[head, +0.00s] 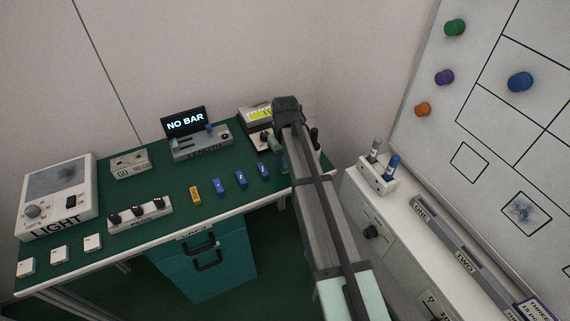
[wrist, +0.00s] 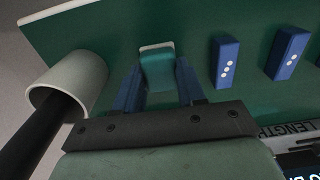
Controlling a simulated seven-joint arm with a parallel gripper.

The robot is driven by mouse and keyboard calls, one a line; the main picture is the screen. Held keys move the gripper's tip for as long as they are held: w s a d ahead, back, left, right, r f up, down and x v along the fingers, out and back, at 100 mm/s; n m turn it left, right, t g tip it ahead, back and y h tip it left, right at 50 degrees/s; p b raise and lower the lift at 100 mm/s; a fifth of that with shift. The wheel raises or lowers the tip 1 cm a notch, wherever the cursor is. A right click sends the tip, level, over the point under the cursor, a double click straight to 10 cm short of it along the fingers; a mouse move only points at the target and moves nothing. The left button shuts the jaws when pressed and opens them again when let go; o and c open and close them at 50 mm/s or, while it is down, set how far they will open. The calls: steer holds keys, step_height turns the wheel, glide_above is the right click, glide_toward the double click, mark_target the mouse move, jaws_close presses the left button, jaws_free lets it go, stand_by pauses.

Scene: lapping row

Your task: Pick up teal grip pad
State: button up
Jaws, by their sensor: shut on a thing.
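The teal grip pad (wrist: 157,67) shows in the wrist view as a small rounded teal piece with a pale far edge. My gripper (wrist: 158,82) is shut on it, with one blue finger at each side. Whether the pad touches the green table top below cannot be told. In the head view my gripper (head: 275,148) is at the right end of the green table (head: 225,201), largely covered by my arm. I cannot make out the pad clearly there.
Dotted blue blocks (wrist: 225,62) stand right of my gripper in the wrist view. A white cup (wrist: 84,78) holding a dark rod is close on the left. The head view shows a yellow block (head: 195,196), a "NO BAR" display (head: 186,122) and a white marker holder (head: 376,180).

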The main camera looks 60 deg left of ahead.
mark_target(284, 161)
steer(key=shift+r, duration=0.1)
step_height(284, 161, up, 10)
stand_by(0.6)
steer(key=o, duration=0.4)
steer(key=shift+c, duration=1.4)
steer(key=shift+s, duration=0.2)
steer(key=a, duration=0.9)
steer(key=s+a+r, duration=0.1)
steer(key=a, duration=0.9)
steer(key=a+r, duration=0.1)
steer(key=a, duration=0.9)
steer(key=shift+s+r, duration=0.15)
steer(key=shift+s, duration=0.15)
